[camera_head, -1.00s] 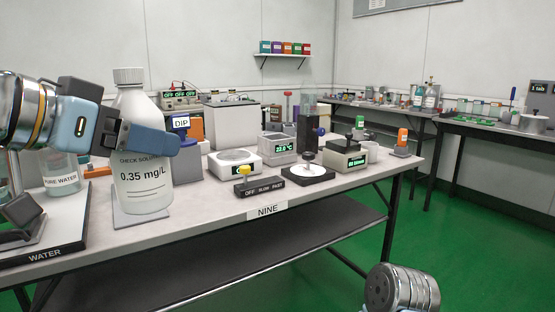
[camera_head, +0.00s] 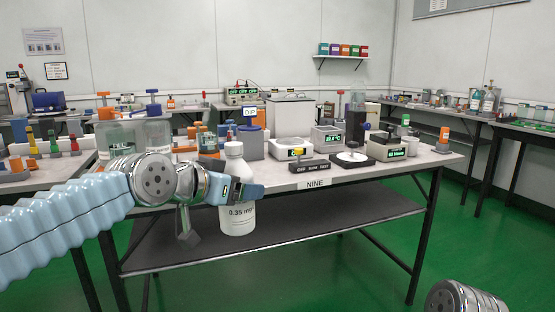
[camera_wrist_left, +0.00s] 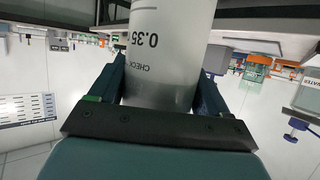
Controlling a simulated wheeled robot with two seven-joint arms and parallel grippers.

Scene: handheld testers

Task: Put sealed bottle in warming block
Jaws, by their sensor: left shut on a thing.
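A white capped bottle (camera_head: 237,213) marked 0.35 mg/L is held upright in my left gripper (camera_head: 246,191), in front of the bench's front edge. In the left wrist view the bottle (camera_wrist_left: 165,70) sits between the two fingers, its lettering upside down in the picture. A grey block with a lit green display (camera_head: 328,139) stands on the bench labelled NINE; it looks like the warming block, apart from the bottle and to its right. Its top openings are too small to make out. My right gripper is out of view; only part of my right arm shows at the lower right.
The bench (camera_head: 437,157) also holds a white round-topped device (camera_head: 290,148), a black stirrer-like base with a white disc (camera_head: 352,157), a switch strip (camera_head: 307,166) and large clear jars at left. A dark lower shelf (camera_head: 300,236) lies beneath. Green floor is open at right.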

